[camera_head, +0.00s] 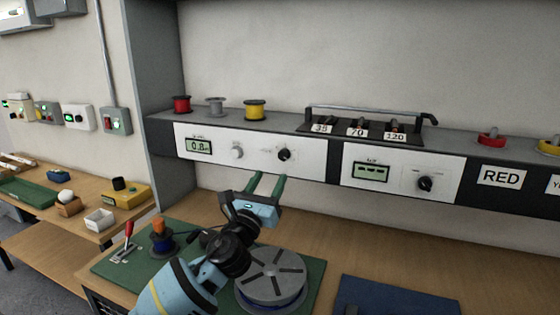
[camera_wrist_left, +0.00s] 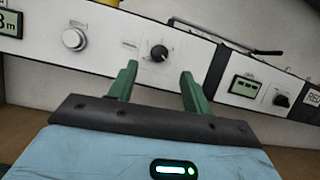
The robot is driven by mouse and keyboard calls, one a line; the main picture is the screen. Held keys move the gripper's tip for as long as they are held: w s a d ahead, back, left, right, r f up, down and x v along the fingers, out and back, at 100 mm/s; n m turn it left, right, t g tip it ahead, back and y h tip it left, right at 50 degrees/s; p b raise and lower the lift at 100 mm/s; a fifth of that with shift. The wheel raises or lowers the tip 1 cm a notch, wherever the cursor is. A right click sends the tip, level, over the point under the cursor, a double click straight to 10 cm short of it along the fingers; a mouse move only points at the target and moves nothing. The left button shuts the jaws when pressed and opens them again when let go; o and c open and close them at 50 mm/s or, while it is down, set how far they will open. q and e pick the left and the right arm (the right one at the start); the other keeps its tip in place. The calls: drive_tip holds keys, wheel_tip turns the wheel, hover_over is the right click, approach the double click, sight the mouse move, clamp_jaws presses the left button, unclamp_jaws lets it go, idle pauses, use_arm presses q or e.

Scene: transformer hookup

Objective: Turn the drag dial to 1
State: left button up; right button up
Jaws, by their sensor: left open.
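A black dial (camera_head: 284,155) with a white pointer mark sits on the left white panel (camera_head: 213,158). Its label is too small to read, so I cannot tell if it is the drag dial. My left gripper (camera_head: 266,179) is open and empty, just below and in front of this dial. In the left wrist view the black dial (camera_wrist_left: 159,53) shows just beyond and between the two green fingertips (camera_wrist_left: 158,70), apart from them. A second black dial (camera_head: 425,183) is on the right panel. My right gripper is not in view.
A silver knob (camera_head: 237,152) and a display (camera_head: 199,147) are left of the first dial. Spools (camera_head: 255,109) and a weight rack (camera_head: 364,128) stand on the shelf above. A grey slotted disc (camera_head: 270,275) and a red lever (camera_head: 128,229) are on the bench below.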

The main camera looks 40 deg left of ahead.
sight(282, 156)
use_arm(q)
drive_tip(key=x, duration=0.7)
drive_tip(key=shift+w, duration=0.2)
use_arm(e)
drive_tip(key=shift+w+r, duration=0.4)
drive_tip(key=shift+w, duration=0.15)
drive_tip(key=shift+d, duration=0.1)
use_arm(q)
drive_tip(key=shift+f, duration=0.1)
drive_tip(key=c, duration=1)
drive_tip(key=shift+o, duration=0.2)
